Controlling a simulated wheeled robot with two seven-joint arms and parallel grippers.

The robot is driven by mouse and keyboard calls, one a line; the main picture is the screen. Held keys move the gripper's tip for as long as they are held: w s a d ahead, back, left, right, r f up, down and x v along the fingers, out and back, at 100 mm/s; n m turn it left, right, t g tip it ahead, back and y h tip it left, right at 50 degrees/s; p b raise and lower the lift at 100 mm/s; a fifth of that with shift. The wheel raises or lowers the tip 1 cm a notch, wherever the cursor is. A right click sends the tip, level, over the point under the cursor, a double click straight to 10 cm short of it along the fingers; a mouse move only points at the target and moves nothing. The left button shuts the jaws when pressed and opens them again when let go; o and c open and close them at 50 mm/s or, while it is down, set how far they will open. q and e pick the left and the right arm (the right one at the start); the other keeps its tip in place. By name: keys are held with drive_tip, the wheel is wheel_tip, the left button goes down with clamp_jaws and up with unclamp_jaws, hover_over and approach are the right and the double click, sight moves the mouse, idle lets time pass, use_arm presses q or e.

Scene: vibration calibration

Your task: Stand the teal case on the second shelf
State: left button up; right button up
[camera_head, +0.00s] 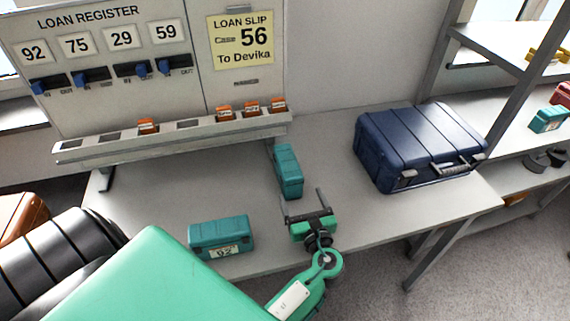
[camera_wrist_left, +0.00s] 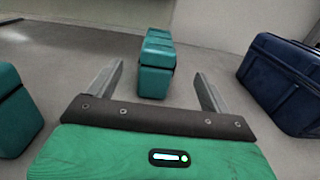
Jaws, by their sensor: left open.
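A teal case (camera_head: 287,171) stands on the table near its middle, under the front of the register board. It also shows in the left wrist view (camera_wrist_left: 155,66), beyond and between the fingers. My left gripper (camera_head: 305,205) is open and empty, just in front of this case. My right gripper is out of view.
A large dark blue case (camera_head: 420,145) takes up the table's right side. The register board (camera_head: 110,60) with a tag ledge stands at the table's back. Its loan slip (camera_head: 241,42) reads case 56, to Devika. A red case and dark round items are also on the shelves.

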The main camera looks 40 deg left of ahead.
sight(290, 165)
use_arm(q)
drive_tip(key=p+x, duration=0.1)
drive_tip(key=x, duration=0.5)
drive_tip(key=shift+r, duration=0.15)
drive_tip(key=shift+w+a, duration=0.25)
drive_tip(key=shift+a, duration=0.05)
drive_tip(key=shift+r+p+x, duration=0.25)
drive_tip(key=shift+p+x, duration=0.4)
drive_tip(key=shift+x, duration=0.55)
drive_tip(key=x, duration=0.2)
drive_tip(key=shift+w+a+f, duration=0.15)
drive_tip(key=shift+a+f, duration=0.05)
drive_tip(key=shift+w+a, duration=0.15)
drive_tip(key=shift+a, duration=0.05)
drive_tip(key=shift+c, duration=0.4)
drive_tip(key=c, duration=1.4)
drive_tip(key=shift+c, duration=0.2)
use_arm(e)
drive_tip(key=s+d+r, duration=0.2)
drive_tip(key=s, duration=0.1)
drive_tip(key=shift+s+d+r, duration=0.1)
